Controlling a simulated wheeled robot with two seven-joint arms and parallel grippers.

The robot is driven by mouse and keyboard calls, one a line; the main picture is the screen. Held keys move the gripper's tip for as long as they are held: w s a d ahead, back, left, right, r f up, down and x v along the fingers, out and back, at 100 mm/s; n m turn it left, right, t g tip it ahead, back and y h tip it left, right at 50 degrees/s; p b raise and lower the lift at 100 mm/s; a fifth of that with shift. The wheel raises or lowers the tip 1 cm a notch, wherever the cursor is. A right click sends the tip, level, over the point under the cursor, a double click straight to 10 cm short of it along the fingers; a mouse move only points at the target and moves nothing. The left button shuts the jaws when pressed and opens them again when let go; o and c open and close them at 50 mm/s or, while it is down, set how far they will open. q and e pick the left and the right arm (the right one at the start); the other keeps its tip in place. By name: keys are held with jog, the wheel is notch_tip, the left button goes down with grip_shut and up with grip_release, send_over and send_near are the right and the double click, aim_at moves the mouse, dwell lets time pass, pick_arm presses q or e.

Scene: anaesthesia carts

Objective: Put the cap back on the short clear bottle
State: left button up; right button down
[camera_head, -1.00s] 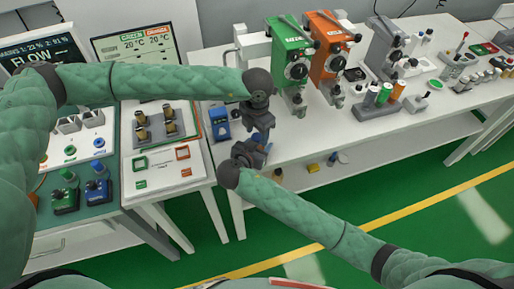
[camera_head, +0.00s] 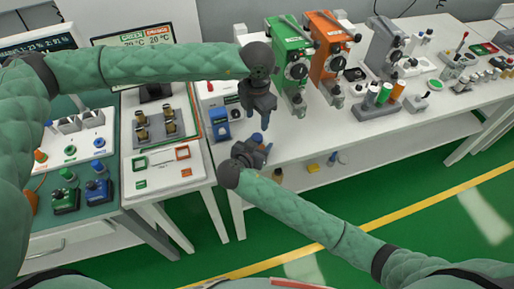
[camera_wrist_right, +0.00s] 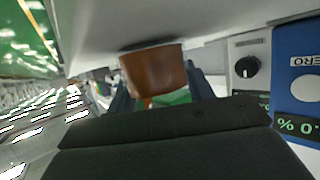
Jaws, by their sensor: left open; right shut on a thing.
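My left gripper (camera_head: 256,113) is open and points down over the front edge of the white bench, a little above my right gripper. My right gripper (camera_head: 262,148) is lower, in front of the bench edge. In the right wrist view, a brown, tapered thing (camera_wrist_right: 152,72) stands between its dark fingers, with a dark rim at its upper end. I cannot tell whether it is a bottle. A small blue spot (camera_head: 258,138) shows at the top of my right gripper; I cannot tell if it is a cap. I cannot make out a short clear bottle or a loose cap.
A blue device (camera_head: 220,126) stands near the bench's left corner; it also shows in the wrist view (camera_wrist_right: 296,80). A green vaporiser (camera_head: 291,62) and an orange one (camera_head: 326,55) stand behind. A brown bottle (camera_head: 277,175) and a yellow item (camera_head: 313,168) are on the lower shelf.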

aim_at(257, 137)
pick_arm(q)
jog(key=shift+f, duration=0.15)
jog(key=shift+f, duration=3.95)
jog(key=c, duration=1)
jog(key=o, duration=1.1)
jog(key=shift+r, duration=2.3)
jog(key=o, duration=0.5)
